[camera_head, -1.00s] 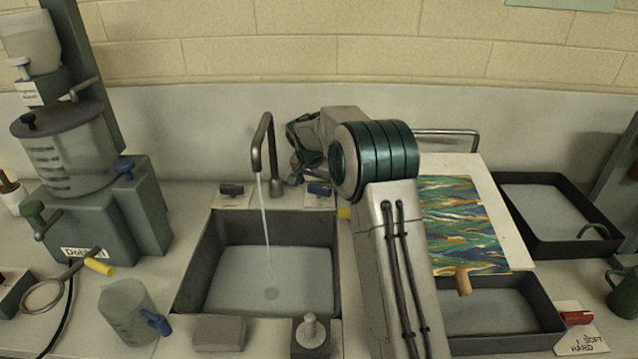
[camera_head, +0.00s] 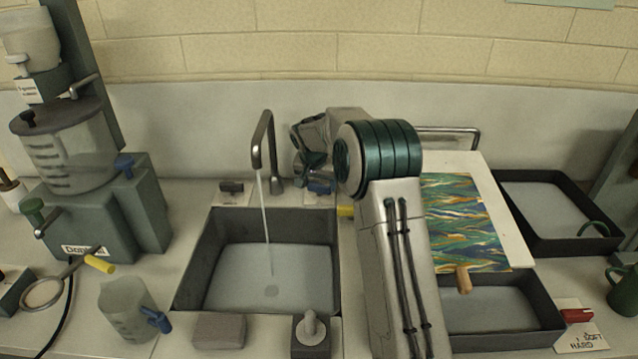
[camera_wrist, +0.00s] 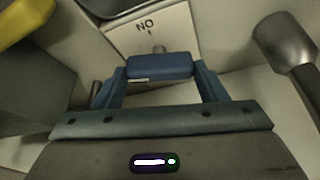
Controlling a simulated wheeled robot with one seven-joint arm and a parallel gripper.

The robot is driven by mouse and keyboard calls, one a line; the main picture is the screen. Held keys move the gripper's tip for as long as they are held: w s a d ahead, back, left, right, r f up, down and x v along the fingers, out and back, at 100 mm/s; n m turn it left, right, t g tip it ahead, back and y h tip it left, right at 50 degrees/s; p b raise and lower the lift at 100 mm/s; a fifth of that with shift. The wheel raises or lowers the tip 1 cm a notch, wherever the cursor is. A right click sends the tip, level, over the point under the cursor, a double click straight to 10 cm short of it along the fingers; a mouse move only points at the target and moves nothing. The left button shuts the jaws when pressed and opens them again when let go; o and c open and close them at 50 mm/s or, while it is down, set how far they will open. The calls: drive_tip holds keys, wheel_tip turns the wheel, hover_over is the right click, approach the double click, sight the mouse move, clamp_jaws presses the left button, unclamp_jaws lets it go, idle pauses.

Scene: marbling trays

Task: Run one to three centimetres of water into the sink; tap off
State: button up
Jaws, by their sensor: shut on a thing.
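The sink (camera_head: 190,270) is a dark grey basin, with a shallow layer of pale water (camera_head: 250,290) over its floor. The tap (camera_head: 264,140) stands behind it, and a thin stream (camera_head: 266,225) runs from its spout into the basin. A blue tap handle (camera_head: 320,187) sits right of the tap's foot. In the wrist view, my gripper (camera_wrist: 160,72) is shut on the blue handle (camera_wrist: 160,67), in front of a white plate (camera_wrist: 150,35) marked "NO". The grey tap base (camera_wrist: 285,40) is at the right. My arm partly hides the area right of the sink.
A dark handle (camera_head: 231,187) sits left of the tap. A plug-like thing (camera_head: 310,330) and a grey block (camera_head: 219,331) lie at the sink's front edge. A jug (camera_head: 125,305) stands front left. A marbled sheet (camera_head: 460,220) and trays are at the right.

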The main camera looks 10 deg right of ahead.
drive_tip(key=shift+d+n+t+y, duration=0.1)
drive_tip(key=shift+n+t+y, duration=0.4)
drive_tip(key=shift+n, duration=1.2)
drive_tip(key=o, duration=1)
drive_tip(key=b+v, duration=0.1)
drive_tip(key=v, duration=1.3)
drive_tip(key=shift+w+d, duration=0.1)
drive_tip(key=shift+w, duration=0.1)
